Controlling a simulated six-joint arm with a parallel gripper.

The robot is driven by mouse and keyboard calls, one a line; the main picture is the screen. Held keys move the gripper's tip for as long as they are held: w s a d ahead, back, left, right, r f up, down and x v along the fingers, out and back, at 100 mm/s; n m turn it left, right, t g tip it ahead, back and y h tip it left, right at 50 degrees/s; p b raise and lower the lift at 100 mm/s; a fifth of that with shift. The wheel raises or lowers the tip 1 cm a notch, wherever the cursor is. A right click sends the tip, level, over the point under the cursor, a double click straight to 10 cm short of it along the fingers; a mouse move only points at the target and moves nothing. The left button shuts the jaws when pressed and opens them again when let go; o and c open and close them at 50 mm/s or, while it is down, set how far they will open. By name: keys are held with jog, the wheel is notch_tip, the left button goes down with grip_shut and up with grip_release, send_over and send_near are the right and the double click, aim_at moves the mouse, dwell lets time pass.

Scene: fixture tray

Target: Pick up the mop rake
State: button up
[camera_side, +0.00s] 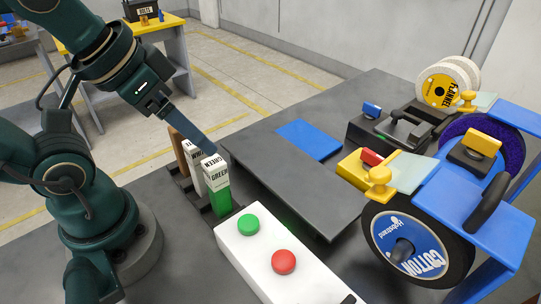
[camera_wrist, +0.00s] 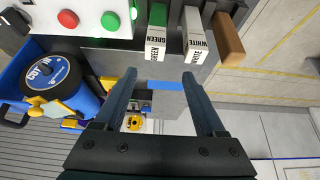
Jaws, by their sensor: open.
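I cannot tell for certain which thing is the mop rake; none carries a readable label with that name. My gripper (camera_wrist: 160,80) is open and empty, with its two fingers apart in the wrist view. In the side view my gripper (camera_side: 206,150) points down close to the upright labelled bars, and one finger hides the other. A green bar (camera_side: 221,201) and a white bar (camera_side: 196,179) stand in a dark rack, with a brown bar (camera_side: 180,150) behind. The same green bar (camera_wrist: 157,17), white bar (camera_wrist: 194,28) and brown bar (camera_wrist: 229,40) show in the wrist view.
A white control box (camera_side: 262,258) has a green button (camera_side: 248,225) and a red button (camera_side: 284,262). The dark table (camera_side: 285,185) holds a flat blue pad (camera_side: 309,139). Large wheels with blue guards (camera_side: 450,212) and yellow knobs crowd the right side.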

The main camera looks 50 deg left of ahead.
jog(key=w+a+r+g, duration=0.25)
jog(key=a+g, duration=0.35)
jog(key=a, duration=0.6)
notch_tip(320, 180, down, 14)
jog(key=shift+s+f, duration=0.1)
jog(key=shift+s, duration=0.05)
dwell(0.7)
jog(key=shift+c, duration=0.3)
grip_shut()
